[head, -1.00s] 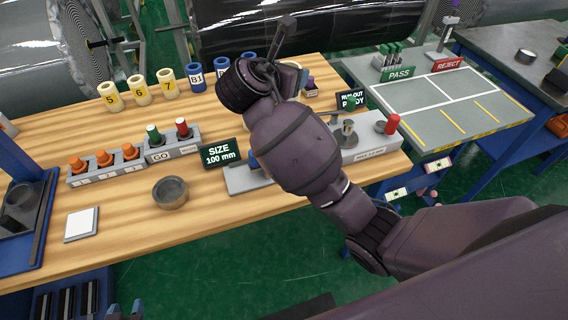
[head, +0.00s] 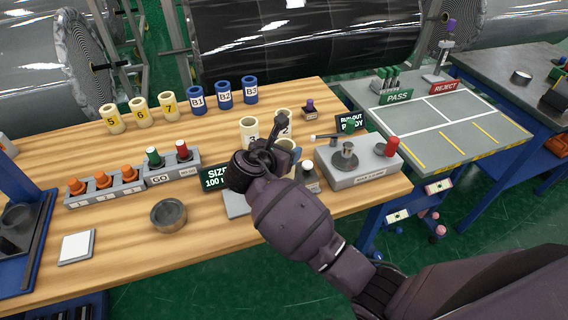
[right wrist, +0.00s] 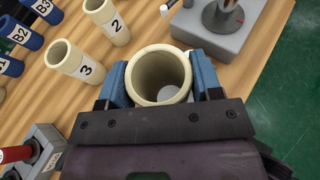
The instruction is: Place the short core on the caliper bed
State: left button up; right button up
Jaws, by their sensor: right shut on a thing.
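My right gripper (right wrist: 160,82) is shut on a cream core (right wrist: 160,70), one blue finger on each side of it. I look down into the core's open end; no label shows on it. The caliper bed, a grey plate (head: 237,205) by the SIZE 100 mm sign (head: 214,178), is partly hidden behind my right arm. My left gripper is not in view.
Cream cores 3 (head: 249,130) and 2 (head: 284,116) stand behind the gripper. Blue cores (head: 223,93) and other cream cores (head: 141,113) line the back. The runout fixture (head: 362,165) is at right, a grey ring (head: 168,215) at left front. Bare wood lies around the ring.

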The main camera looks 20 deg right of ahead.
jog(key=shift+f, duration=2.4)
jog(key=shift+f, duration=0.15)
jog(key=o, duration=1)
jog(key=shift+c, duration=0.2)
jog(key=shift+r, duration=0.2)
